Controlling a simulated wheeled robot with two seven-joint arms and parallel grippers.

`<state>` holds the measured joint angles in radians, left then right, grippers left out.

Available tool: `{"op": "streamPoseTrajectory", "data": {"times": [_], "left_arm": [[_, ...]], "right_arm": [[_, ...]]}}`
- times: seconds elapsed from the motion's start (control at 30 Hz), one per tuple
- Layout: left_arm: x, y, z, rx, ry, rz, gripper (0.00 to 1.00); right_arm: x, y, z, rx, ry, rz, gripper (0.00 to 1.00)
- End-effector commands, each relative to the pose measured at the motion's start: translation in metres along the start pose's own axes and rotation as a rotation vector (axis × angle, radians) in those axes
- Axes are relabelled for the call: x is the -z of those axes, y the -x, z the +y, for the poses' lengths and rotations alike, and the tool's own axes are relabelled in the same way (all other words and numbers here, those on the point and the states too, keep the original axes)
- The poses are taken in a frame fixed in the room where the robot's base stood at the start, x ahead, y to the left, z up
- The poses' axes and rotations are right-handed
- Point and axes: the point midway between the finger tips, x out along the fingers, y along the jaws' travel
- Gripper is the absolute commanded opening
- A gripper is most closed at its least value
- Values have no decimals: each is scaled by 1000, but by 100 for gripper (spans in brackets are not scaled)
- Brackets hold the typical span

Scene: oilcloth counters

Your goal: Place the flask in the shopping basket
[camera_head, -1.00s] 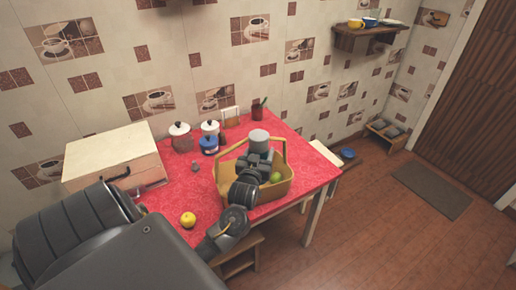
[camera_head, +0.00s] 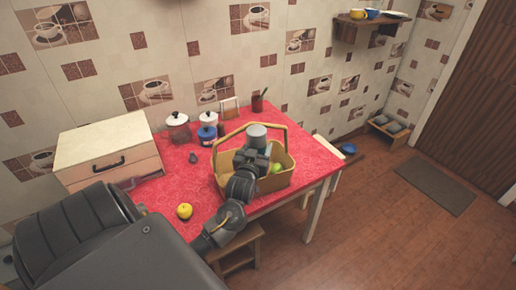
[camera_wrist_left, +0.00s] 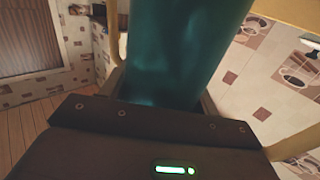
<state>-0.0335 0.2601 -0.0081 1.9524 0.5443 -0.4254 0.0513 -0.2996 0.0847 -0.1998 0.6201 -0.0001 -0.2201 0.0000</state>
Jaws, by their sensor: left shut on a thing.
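The shopping basket (camera_head: 285,178) is yellow with a tall arched handle and sits on the red table. The flask and gripper are over the basket, within its handle's span. The gripper hides part of the basket's inside, and I cannot tell whether the flask touches its floor. My right gripper is not in view.
A green fruit (camera_head: 277,168) lies in the basket. A yellow apple (camera_head: 184,211), white canisters (camera_head: 178,127), a blue canister (camera_head: 207,136) and a drawer box (camera_head: 108,150) stand on the red table (camera_head: 315,160). A stool (camera_head: 240,250) is below the front edge.

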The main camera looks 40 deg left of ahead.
Motion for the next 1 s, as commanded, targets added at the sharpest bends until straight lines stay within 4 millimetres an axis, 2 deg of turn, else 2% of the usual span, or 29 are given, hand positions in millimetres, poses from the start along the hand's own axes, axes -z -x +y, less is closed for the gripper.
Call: {"op": "streamPoseTrajectory", "data": {"times": [0.57,0.6,0.77,1.0], "left_arm": [[-10,0,0,0,1,4,17],[-12,0,0,0,0,0,62],[-12,0,0,0,0,0,83],[-12,0,0,0,0,0,83]], "right_arm": [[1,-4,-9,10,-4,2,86],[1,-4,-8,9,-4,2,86],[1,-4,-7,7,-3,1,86],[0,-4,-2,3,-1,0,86]]}}
